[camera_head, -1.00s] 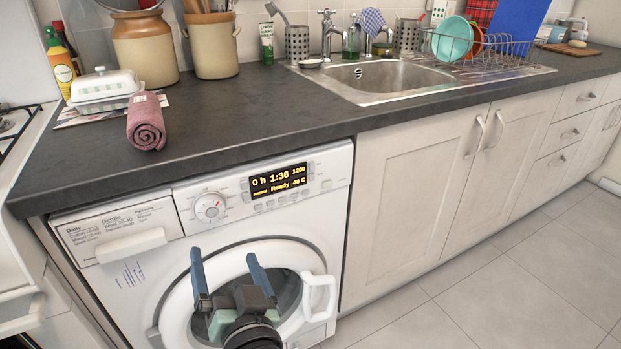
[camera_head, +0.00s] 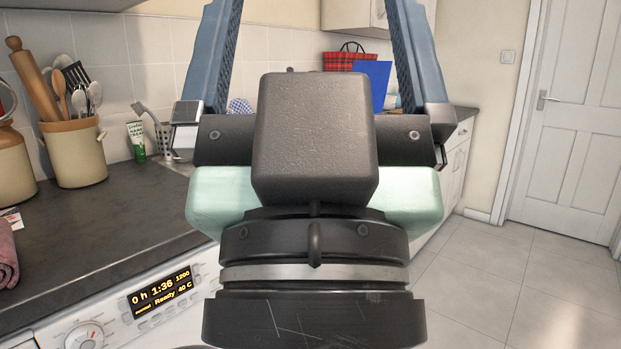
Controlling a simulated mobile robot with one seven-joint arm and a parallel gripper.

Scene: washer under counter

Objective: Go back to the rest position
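My gripper (camera_head: 315,30) fills the middle of the head view, close to the camera. Its two blue fingers stand wide apart and point up and away, past the top edge of the picture. Nothing shows between them but the wall and things far behind. The washer (camera_head: 160,318) is at the lower left under the counter, with its lit display reading 1:36 and Ready. Its door is out of view. The gripper body hides most of the sink and the cupboards.
The dark counter (camera_head: 110,220) runs along the left. A rolled towel (camera_head: 7,258) is at its left edge, with a utensil crock (camera_head: 76,152) and a green tube (camera_head: 137,142) behind. Open tiled floor (camera_head: 500,275) lies to the right, reaching a white door (camera_head: 573,130).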

